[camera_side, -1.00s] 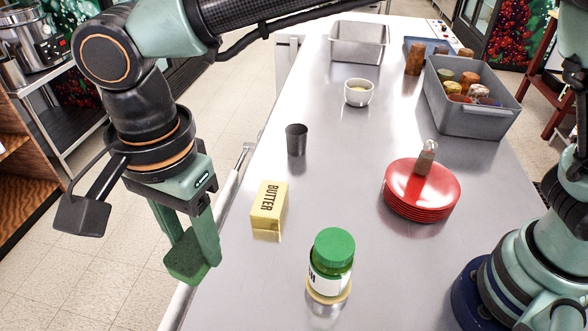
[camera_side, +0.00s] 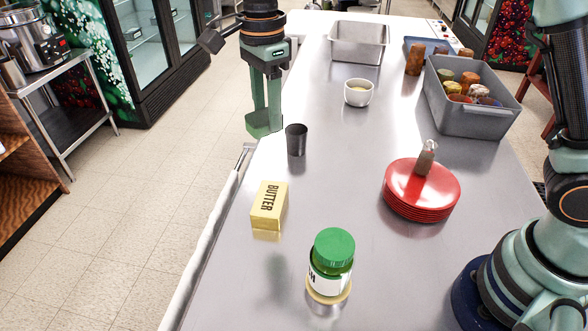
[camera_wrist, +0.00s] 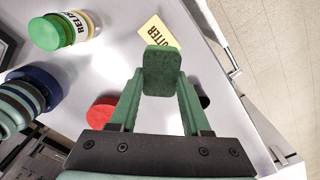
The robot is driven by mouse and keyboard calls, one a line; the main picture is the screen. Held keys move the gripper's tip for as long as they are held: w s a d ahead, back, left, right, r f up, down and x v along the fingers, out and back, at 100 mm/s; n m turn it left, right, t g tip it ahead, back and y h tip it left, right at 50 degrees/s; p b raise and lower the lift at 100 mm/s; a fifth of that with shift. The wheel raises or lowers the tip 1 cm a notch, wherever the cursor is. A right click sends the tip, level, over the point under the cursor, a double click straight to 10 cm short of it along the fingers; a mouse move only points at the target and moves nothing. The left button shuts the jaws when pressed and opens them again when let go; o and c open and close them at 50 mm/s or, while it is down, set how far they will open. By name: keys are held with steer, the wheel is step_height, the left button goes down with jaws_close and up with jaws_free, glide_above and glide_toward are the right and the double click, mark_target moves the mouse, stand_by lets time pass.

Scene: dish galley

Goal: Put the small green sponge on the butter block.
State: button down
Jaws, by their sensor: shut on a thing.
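The small green sponge (camera_side: 264,122) is held between the fingertips of my gripper (camera_side: 264,108), which is shut on it. In the side view they are up at the table's left edge, left of the dark cup, apart from the butter. The sponge (camera_wrist: 162,71) fills the space between the fingers in the wrist view. The yellow butter block (camera_side: 269,205), lettered BUTTER, stands on the table's near left part with its top bare. In the wrist view the butter block (camera_wrist: 153,31) shows beyond the sponge, which hides part of it.
A green-lidded jar (camera_side: 332,262) stands near the front. Red stacked plates (camera_side: 421,190) bear a small shaker (camera_side: 426,158). A white bowl (camera_side: 358,92), a grey bin (camera_side: 472,115) and a metal pan (camera_side: 359,42) are farther back.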

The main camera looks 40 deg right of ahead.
mark_target(272, 196)
step_height(272, 196, down, 17)
steer(key=shift+r, duration=0.1)
stand_by(0.3)
steer(key=shift+f, duration=0.2)
steer(key=shift+c, duration=1.8)
jaws_free()
steer(key=shift+r, duration=0.1)
step_height(272, 196, up, 12)
steer(key=s+d+r+n+t, duration=0.1)
steer(key=s+d+r+n, duration=0.1)
steer(key=d+r+n, duration=0.3)
steer(key=s+d+r+n+t, duration=0.2)
steer(key=s+d+n+t, duration=0.2)
steer(key=s+d+n, duration=0.8)
steer(key=d+n, duration=0.1)
steer(key=d, duration=0.1)
steer(key=shift+s+d+r+t, duration=0.3)
steer(key=shift+s+d, duration=0.05)
steer(key=shift+d, duration=0.05)
